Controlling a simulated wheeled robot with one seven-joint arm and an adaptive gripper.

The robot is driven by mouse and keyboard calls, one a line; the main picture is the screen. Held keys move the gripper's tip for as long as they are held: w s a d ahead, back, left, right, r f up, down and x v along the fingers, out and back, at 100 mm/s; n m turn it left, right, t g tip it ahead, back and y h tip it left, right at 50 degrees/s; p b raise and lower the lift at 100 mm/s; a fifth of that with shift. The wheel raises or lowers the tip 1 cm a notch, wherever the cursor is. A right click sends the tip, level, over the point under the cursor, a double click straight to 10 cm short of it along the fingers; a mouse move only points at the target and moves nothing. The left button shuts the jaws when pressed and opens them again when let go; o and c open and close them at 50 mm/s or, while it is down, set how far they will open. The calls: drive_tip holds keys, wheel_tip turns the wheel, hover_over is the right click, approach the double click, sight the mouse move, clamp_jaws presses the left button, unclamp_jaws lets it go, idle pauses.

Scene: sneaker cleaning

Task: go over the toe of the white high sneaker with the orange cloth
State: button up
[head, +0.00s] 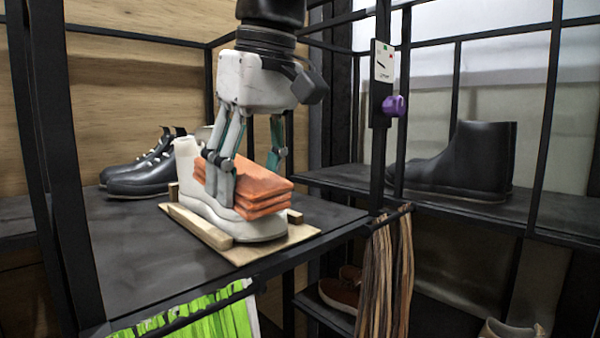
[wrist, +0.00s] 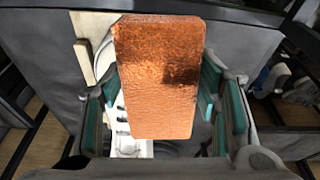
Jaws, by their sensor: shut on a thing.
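My gripper (head: 246,160) points down in the head view and is shut on the orange cloth (head: 258,190), a thick folded stack. In the wrist view the cloth (wrist: 157,80) sits between the two teal-padded fingers and fills the middle. The white high sneaker (head: 246,228) stands on a board, its toe toward the front right. The cloth is right over the sneaker's front part and appears to touch it. It hides the upper of the toe; only the toe's lower edge and sole show. In the wrist view a little of the sneaker (wrist: 106,60) shows left of the cloth.
The light wooden board (head: 275,247) has raised strips (head: 200,226) beside the sneaker. Black shoes (head: 147,165) stand behind at left. A black boot (head: 465,162) is on the right shelf. A dark upright post (head: 379,120) and hanging laces (head: 386,275) are right of the board. Dark shelf is bare at front left.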

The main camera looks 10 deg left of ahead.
drive_tip(key=shift+b+x, duration=0.3)
drive_tip(key=shift+x, duration=0.6)
drive_tip(key=shift+w+d+r+p, duration=0.1)
drive_tip(key=shift+w+d, duration=0.75)
drive_tip(key=shift+w, duration=0.2)
drive_tip(key=shift+w+d+p, duration=0.1)
drive_tip(key=shift+w+d, duration=0.75)
drive_tip(key=shift+w, duration=0.25)
drive_tip(key=shift+w+d+p, duration=0.1)
drive_tip(key=shift+w+d, duration=0.75)
drive_tip(key=shift+w, duration=0.2)
drive_tip(key=shift+s+p, duration=0.1)
drive_tip(key=shift+p, duration=0.2)
